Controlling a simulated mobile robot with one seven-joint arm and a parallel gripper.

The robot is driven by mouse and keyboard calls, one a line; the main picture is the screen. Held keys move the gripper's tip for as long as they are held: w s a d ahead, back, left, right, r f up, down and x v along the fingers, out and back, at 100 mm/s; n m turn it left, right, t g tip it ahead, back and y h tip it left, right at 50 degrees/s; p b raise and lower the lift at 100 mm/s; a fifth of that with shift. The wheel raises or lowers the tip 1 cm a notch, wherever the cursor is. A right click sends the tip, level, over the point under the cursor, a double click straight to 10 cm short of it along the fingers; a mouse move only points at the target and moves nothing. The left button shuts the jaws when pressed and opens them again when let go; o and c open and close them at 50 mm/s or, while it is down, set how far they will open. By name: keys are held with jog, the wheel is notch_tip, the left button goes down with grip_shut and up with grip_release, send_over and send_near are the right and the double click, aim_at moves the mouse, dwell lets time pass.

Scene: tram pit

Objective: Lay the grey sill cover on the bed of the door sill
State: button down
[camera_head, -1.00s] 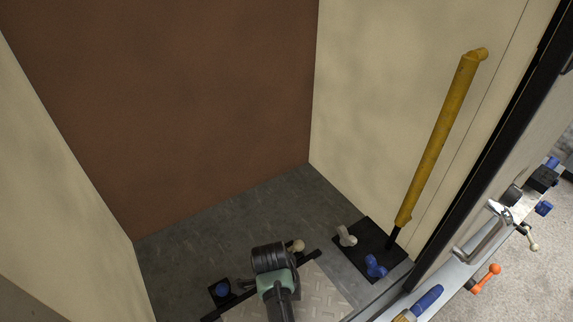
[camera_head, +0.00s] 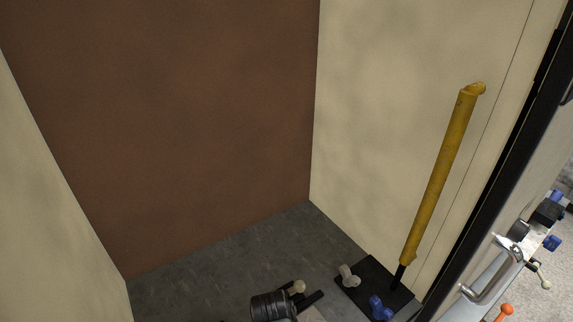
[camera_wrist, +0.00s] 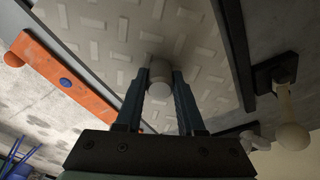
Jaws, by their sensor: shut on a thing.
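My gripper (camera_wrist: 160,82) is shut on a pale round knob (camera_wrist: 160,70) in the wrist view. The knob stands in front of a light grey plate with raised tread marks (camera_wrist: 190,38), which looks like the grey sill cover. Only a small corner of this plate (camera_head: 312,315) shows at the bottom of the head view, beside my dark wrist. My fingers are hidden there. The door sill's bed cannot be made out in either view. Whether the plate is lifted or lies on something cannot be told.
A black floor plate (camera_head: 358,284) carries a pale and a blue knob beside a yellow pole (camera_head: 438,175). A metal handle (camera_head: 494,277) is at the right. In the wrist view, an orange bar (camera_wrist: 65,80) lies left of the plate and a cream knob (camera_wrist: 292,125) right.

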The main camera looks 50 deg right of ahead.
jog(key=shift+w+f+b, duration=0.1)
jog(key=shift+f+b, duration=0.35)
jog(key=shift+f, duration=0.1)
jog(key=shift+c, duration=2.2)
grip_release()
jog(key=shift+f, duration=0.1)
notch_tip(320, 180, up, 13)
jog(key=w+a+b, duration=0.1)
